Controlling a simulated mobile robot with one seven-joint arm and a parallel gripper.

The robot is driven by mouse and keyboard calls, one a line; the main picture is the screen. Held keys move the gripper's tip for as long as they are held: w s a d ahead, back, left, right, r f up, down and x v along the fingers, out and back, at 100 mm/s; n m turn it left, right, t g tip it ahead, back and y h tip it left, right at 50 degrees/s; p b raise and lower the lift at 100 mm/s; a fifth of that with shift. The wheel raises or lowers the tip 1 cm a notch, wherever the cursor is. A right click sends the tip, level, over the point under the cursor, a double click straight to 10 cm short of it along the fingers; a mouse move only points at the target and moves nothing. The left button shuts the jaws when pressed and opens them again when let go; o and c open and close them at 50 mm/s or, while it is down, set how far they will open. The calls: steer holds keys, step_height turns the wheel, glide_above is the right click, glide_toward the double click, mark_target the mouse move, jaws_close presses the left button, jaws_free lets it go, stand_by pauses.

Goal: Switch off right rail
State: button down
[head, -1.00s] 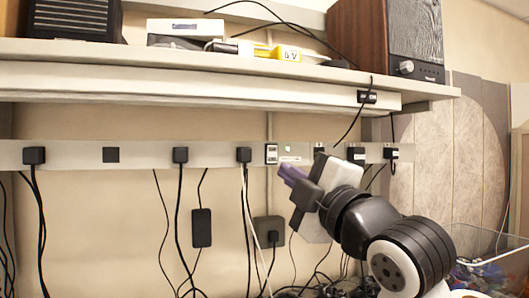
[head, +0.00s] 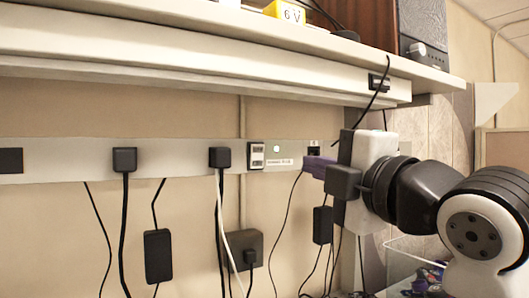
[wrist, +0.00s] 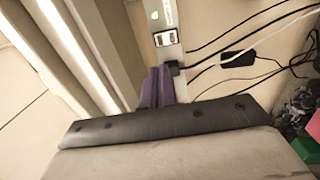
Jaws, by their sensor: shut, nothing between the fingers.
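A grey power rail (head: 70,158) runs along the wall under the shelf. Its right section carries a pale rocker switch (head: 257,155), a small round indicator light (head: 277,149) and a label strip. In the wrist view, the switch (wrist: 165,38) and the light (wrist: 155,15) show beyond my fingertips; the light looks pale green there. My gripper (head: 312,166), with purple fingers, is shut and empty. It is at the rail's height, to the right of the switch and apart from it in the head view. My gripper hides part of the rail's right end.
Black plugs (head: 220,157) with hanging cords sit left of the switch. A black adapter (head: 158,256) and a wall box (head: 244,250) hang below. The shelf (head: 200,55) overhangs the rail, and a loose cable drops from it near my gripper. A clear bin (head: 405,262) stands lower right.

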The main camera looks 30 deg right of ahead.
mark_target(259, 150)
steer(key=w+p, duration=0.2)
steer(key=w, duration=0.2)
steer(key=w+r+p, duration=0.1)
steer(key=w+p, duration=0.1)
steer(key=w, duration=0.2)
steer(key=w+p, duration=0.2)
steer(key=w, duration=0.3)
steer(key=shift+d+r, duration=0.35)
steer(key=shift+r, duration=0.05)
steer(key=shift+w+f+p, duration=0.1)
steer(key=shift+w+p, duration=0.2)
steer(key=shift+w, duration=0.3)
